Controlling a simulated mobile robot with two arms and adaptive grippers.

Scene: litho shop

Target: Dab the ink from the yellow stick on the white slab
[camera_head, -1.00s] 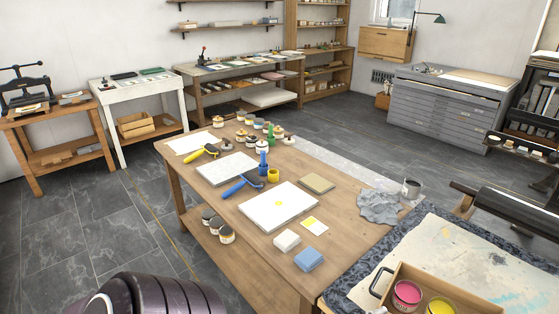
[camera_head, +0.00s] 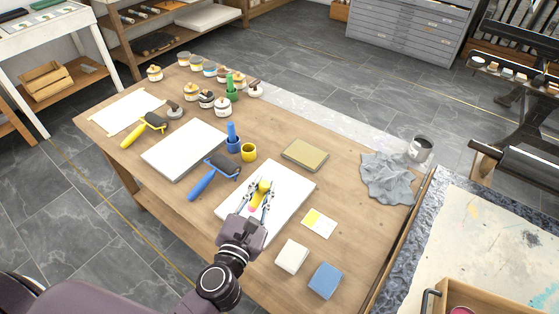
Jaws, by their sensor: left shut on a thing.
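My left gripper (camera_head: 258,203) is shut on the yellow stick (camera_head: 264,187), over the front white slab (camera_head: 295,187). The stick is between the fingers; whether its lower end touches the slab I cannot tell. A small pinkish patch shows between the fingers. The gripper and stick hide part of the slab, including where a yellow ink spot would lie. The yellow cup (camera_head: 249,152) stands just behind the slab with no stick in it. A second white slab (camera_head: 185,150) lies farther left. My right gripper is not in view.
A blue roller (camera_head: 214,176) lies close left of the slab. The blue stick (camera_head: 232,133) stands in its cup behind. To the right are a yellow-marked card (camera_head: 318,222), a white block (camera_head: 292,256), a blue block (camera_head: 325,280) and an olive pad (camera_head: 304,155). A grey cloth (camera_head: 388,177) lies farther right.

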